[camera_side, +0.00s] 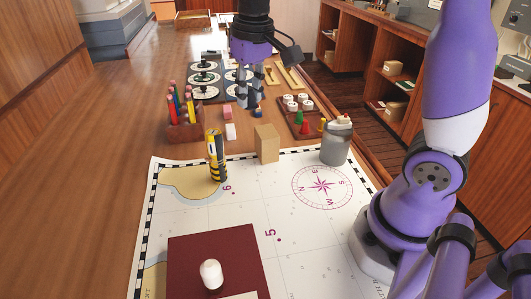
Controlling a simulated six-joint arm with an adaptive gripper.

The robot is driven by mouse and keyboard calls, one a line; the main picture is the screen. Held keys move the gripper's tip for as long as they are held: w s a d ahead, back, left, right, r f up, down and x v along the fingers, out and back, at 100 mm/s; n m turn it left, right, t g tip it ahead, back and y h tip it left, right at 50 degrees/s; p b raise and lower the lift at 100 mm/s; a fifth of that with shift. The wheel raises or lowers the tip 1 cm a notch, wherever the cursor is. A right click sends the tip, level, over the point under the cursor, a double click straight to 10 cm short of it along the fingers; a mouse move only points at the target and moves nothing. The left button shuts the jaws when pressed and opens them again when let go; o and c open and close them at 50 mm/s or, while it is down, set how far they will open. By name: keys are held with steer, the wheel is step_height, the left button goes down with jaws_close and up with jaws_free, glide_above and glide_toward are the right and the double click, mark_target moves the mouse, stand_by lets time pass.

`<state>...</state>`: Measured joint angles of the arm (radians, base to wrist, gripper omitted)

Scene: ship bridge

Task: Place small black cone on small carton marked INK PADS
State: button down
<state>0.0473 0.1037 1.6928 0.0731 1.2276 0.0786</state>
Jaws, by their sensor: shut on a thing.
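My gripper (249,99) points down over the far part of the table and is shut on a small dark thing between its fingertips. The fingers mostly hide it; it appears to be the small black cone, but its shape is not clear. A small tan carton (267,143) stands upright at the far edge of the chart, nearer the camera than my gripper and slightly right. No INK PADS lettering can be read on it. Nothing is seen on its top. My gripper is apart from it.
A tray (319,133) with coloured cones and white pieces lies right of my gripper. The chart's middle (240,205) is clear.

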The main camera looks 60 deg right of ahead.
steer(key=s+a+r, duration=0.1)
steer(key=s+a, duration=0.1)
steer(key=a, duration=0.2)
glide_above(265, 130)
steer(key=f, duration=0.7)
steer(key=shift+s, duration=0.3)
steer(key=shift+f, duration=1.9)
steer(key=shift+f, duration=0.15)
steer(key=c, duration=0.7)
jaws_free()
